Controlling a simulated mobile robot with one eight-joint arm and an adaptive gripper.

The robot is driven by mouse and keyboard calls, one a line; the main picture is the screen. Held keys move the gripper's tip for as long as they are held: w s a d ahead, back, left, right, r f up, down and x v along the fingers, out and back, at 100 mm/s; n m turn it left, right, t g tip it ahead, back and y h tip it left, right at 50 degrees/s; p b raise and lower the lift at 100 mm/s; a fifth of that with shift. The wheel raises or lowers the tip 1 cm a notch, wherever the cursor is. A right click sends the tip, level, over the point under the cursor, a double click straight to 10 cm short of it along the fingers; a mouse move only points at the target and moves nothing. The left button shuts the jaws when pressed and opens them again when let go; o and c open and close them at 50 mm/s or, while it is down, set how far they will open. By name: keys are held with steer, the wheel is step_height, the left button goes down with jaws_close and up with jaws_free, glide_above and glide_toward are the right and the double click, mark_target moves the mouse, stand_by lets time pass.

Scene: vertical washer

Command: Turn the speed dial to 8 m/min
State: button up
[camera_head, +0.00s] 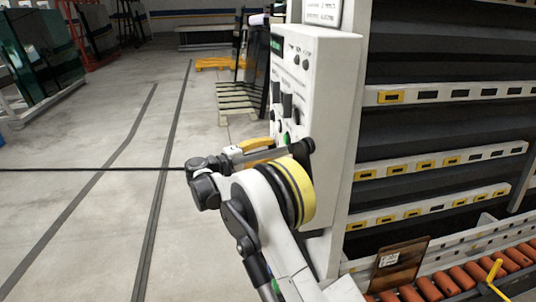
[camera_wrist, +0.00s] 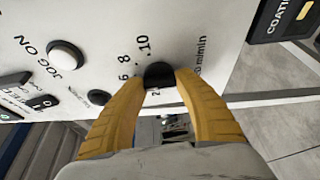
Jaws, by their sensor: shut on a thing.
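The speed dial (camera_wrist: 158,73) is a small black knob on the white control panel (camera_wrist: 200,40). The printed marks 6, 8 and 10 and part of "m/min" show around it in the wrist view. My gripper (camera_wrist: 164,80) has its two yellow fingers on either side of the dial, shut on it. No pointer mark on the dial can be made out, so its setting cannot be told. In the head view, my gripper (camera_head: 272,149) reaches the lower part of the panel (camera_head: 333,95) from the left; the dial cannot be made out there.
A white JOG ON button (camera_wrist: 66,54) and a small black knob (camera_wrist: 98,97) sit beside the dial. An orange roller conveyor (camera_head: 455,277) runs at lower right, with a brown board (camera_head: 400,264) on it. Open floor (camera_head: 110,190) lies to the left.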

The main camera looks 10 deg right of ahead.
steer(key=m+b, duration=0.1)
steer(key=m, duration=0.1)
steer(key=m+h+b, duration=0.1)
steer(key=m, duration=0.1)
steer(key=shift+f+h, duration=0.15)
steer(key=shift+h, duration=0.15)
steer(key=shift+m+h+b, duration=0.6)
steer(key=shift+m+h, duration=0.2)
steer(key=shift+m, duration=1.5)
steer(key=o, duration=1.2)
steer(key=shift+d, duration=0.1)
steer(key=shift+g, duration=0.3)
steer(key=v, duration=1.2)
